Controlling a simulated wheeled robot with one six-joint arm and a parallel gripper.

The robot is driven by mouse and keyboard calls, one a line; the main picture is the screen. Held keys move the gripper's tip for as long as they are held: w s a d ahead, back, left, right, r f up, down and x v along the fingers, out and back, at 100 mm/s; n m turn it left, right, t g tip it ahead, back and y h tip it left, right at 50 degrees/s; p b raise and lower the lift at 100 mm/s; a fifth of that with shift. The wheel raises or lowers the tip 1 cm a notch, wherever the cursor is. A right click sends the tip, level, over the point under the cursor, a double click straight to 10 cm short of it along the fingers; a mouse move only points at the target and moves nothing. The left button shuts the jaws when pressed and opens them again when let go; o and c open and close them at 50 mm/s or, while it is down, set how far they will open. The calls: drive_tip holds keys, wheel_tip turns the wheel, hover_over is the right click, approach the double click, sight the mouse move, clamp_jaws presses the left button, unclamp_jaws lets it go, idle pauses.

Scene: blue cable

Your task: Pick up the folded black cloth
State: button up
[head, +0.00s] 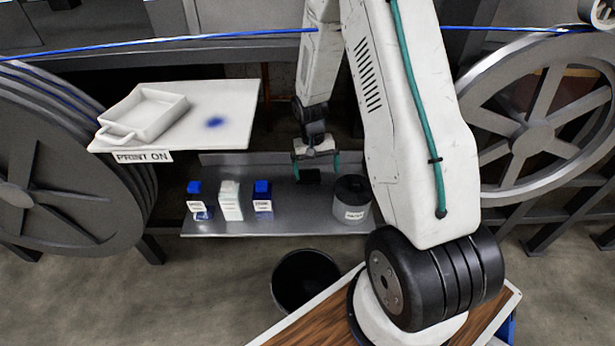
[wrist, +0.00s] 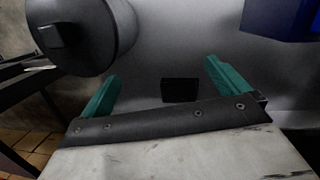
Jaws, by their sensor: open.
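The folded black cloth (head: 309,176) is a small dark square lying on the grey metal shelf (head: 290,222). In the wrist view the cloth (wrist: 181,90) shows between my two teal fingers, beyond the dark gripper bar, whose edge is close to the cloth's lower side in the picture. My gripper (head: 315,165) is above the shelf near the cloth, and its fingers are spread. In the wrist view my gripper (wrist: 160,82) is open with nothing held. I cannot tell the exact height of the fingers over the cloth.
A lidded grey jar (head: 352,200) stands right of the cloth. Several small bottles, including a blue-capped one (head: 263,198), stand on the left. A white board (head: 235,105) with a tray is at upper left. A black bin (head: 305,282) is below. A blue cable (head: 170,42) crosses above.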

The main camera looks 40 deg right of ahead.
sight(308, 173)
drive_tip(key=w+d+f+t, duration=0.1)
drive_tip(key=w, duration=0.1)
drive_tip(key=w+f+t, duration=0.1)
drive_tip(key=w, duration=0.2)
drive_tip(key=w+d+f+m+t, duration=0.1)
drive_tip(key=w, duration=0.2)
drive_tip(key=shift+d+f+h, duration=0.35)
drive_tip(key=shift+h, duration=0.05)
drive_tip(key=shift+w+f, duration=0.2)
drive_tip(key=f, duration=0.4)
drive_tip(key=w+f, duration=0.1)
drive_tip(key=f, duration=0.2)
drive_tip(key=shift+d+f, duration=0.1)
drive_tip(key=shift+d, duration=0.25)
drive_tip(key=c, duration=1)
drive_tip(key=shift+s, duration=0.1)
